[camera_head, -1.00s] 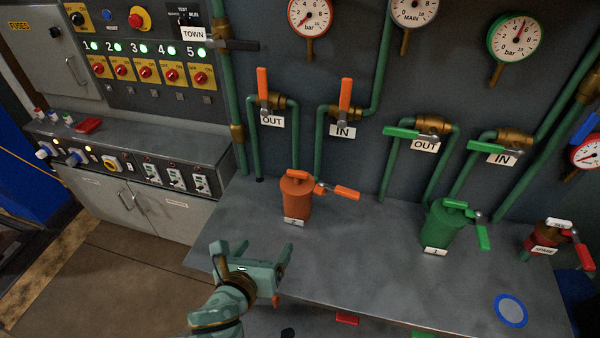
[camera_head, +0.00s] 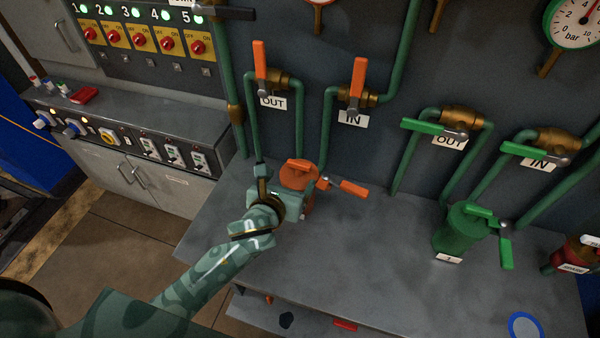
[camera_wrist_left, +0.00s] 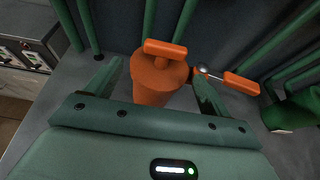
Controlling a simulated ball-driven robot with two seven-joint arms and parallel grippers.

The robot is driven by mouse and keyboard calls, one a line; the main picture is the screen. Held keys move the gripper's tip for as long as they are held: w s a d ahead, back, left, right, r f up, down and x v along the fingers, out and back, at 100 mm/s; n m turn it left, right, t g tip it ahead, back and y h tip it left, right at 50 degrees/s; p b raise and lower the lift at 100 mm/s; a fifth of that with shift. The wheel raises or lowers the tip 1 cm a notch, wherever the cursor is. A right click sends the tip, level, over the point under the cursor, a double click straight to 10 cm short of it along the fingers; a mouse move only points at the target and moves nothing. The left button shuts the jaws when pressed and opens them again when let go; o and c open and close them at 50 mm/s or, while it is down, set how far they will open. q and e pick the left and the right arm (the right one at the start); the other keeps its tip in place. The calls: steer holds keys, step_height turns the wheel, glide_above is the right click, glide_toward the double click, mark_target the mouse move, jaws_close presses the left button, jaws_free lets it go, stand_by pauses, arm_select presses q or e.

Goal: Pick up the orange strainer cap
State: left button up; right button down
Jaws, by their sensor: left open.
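The orange strainer (camera_head: 309,204) stands on the grey bench, with its orange cap (camera_head: 299,174) on top. In the left wrist view the cap (camera_wrist_left: 160,70) carries a bar handle (camera_wrist_left: 165,49) across it. An orange lever (camera_head: 353,188) sticks out to the right of the strainer. My left gripper (camera_wrist_left: 157,82) is open, with one finger on each side of the strainer's upper part. The right finger is close to the lever's pivot; I cannot tell whether it touches. In the head view my gripper hides much of the strainer body. My right gripper is not in view.
Green pipes with orange levers (camera_head: 259,60) rise behind the strainer, with OUT and IN tags. A green strainer (camera_head: 465,232) stands to the right on the bench (camera_head: 365,255). The bench between them is clear. A control cabinet (camera_head: 130,122) is at the left.

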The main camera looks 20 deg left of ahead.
mark_target(298, 167)
arm_select(q)
steer(key=shift+x, duration=0.75)
steer(key=x, duration=0.1)
steer(key=b+x, duration=0.1)
steer(key=x, duration=0.1)
steer(key=r+x, duration=0.1)
steer(key=x, duration=0.1)
steer(key=shift+w+d+b, duration=0.25)
steer(key=shift+w+b, duration=0.05)
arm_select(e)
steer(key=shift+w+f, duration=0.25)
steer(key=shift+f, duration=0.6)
arm_select(q)
steer(key=shift+r, duration=0.1)
steer(key=c, duration=1.4)
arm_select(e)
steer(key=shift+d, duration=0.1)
